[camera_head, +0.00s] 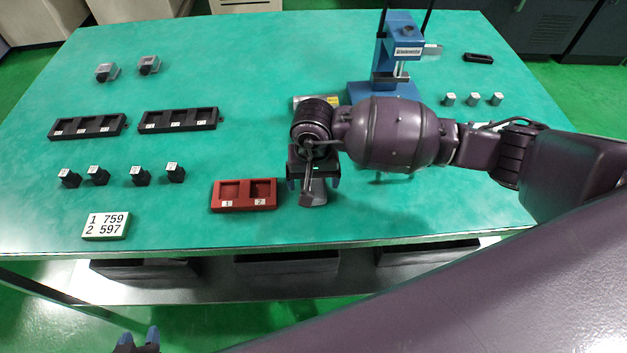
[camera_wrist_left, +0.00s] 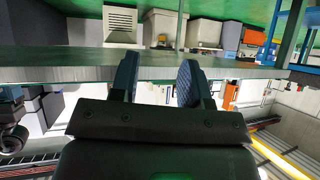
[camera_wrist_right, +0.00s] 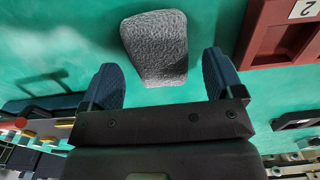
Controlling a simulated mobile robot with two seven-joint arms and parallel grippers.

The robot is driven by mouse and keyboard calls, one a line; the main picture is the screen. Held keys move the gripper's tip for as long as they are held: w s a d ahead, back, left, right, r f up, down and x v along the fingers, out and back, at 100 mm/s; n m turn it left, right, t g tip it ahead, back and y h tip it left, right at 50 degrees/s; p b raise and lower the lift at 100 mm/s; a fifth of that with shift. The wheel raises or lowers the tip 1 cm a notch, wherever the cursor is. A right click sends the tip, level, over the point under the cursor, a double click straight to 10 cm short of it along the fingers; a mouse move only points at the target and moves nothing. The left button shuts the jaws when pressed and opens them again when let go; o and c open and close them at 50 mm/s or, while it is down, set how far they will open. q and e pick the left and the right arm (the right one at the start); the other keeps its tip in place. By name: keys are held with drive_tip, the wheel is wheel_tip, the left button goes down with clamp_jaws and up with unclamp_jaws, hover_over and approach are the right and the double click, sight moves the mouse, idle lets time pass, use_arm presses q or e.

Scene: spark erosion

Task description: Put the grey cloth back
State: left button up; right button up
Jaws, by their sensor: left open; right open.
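The grey cloth (camera_wrist_right: 155,48) is a small, rough-textured rounded block lying on the green table. In the head view the grey cloth (camera_head: 314,193) is partly covered by my right arm. My right gripper (camera_head: 313,184) is above the table over it. In the right wrist view my right gripper (camera_wrist_right: 164,82) is open and empty, with the cloth ahead of and between its fingertips, apart from them. My left gripper (camera_head: 139,338) is low at the bottom edge of the head view, in front of the table. In the left wrist view my left gripper (camera_wrist_left: 158,72) is open and empty.
A red two-slot tray (camera_head: 217,206) stands just left of the cloth. A number card (camera_head: 106,226), several small black blocks (camera_head: 140,177) and two black trays (camera_head: 178,128) are further left. A blue press (camera_head: 398,45) stands at the back.

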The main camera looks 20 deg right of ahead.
sight(313, 183)
wheel_tip(313, 183, up, 11)
drive_tip(key=shift+p, duration=0.45)
drive_tip(key=shift+f, duration=0.1)
